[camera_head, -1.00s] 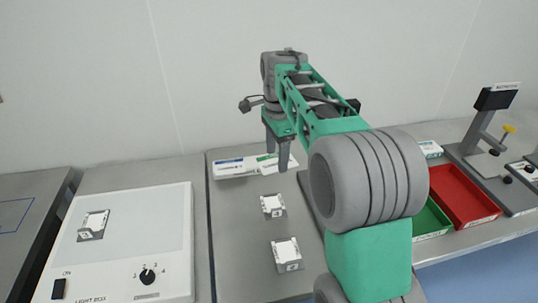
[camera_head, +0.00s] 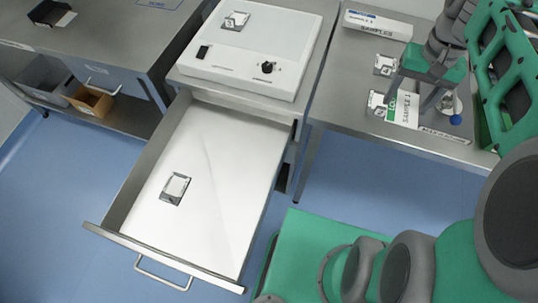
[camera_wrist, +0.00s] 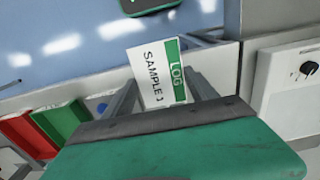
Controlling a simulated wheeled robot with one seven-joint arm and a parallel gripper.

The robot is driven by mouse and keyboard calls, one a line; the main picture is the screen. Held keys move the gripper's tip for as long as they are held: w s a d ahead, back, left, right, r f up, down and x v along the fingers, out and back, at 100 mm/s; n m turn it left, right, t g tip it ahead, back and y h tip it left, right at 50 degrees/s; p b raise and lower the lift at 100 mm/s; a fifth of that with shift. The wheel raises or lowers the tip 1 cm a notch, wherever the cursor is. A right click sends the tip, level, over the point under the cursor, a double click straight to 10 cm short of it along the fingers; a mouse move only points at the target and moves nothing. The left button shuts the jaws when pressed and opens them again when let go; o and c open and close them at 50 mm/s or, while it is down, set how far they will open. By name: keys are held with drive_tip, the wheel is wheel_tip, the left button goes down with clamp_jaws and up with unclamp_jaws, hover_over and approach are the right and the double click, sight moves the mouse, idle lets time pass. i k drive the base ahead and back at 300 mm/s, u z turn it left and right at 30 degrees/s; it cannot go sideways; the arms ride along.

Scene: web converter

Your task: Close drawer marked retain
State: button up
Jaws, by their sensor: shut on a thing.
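An open drawer (camera_head: 122,240) extends from under the light box bench in the head view. Its handle (camera_head: 163,272) is on the near front; no "retain" marking is legible. A small sample holder (camera_head: 175,188) lies inside on the white drawer floor. My gripper (camera_head: 428,100) is right of the drawer, over the bench, well apart from the handle. It is shut on a white log card (camera_head: 402,108) with a green stripe. In the wrist view the card (camera_wrist: 153,75) reads "LOG" and "SAMPLE 1", between my fingers (camera_wrist: 160,92).
The light box (camera_head: 250,45) sits on the bench above the drawer. A samples box (camera_head: 378,24) and a small holder (camera_head: 384,65) are on the right bench. Red (camera_wrist: 22,140) and green (camera_wrist: 62,118) trays show in the wrist view. Blue floor is clear left of the drawer.

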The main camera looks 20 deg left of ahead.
sight(226, 206)
drive_tip(key=k, duration=0.4)
drive_tip(key=z, duration=1.35)
drive_tip(key=k, duration=1.3)
drive_tip(key=u, duration=3)
drive_tip(key=i, duration=0.5)
drive_tip(key=z, duration=0.05)
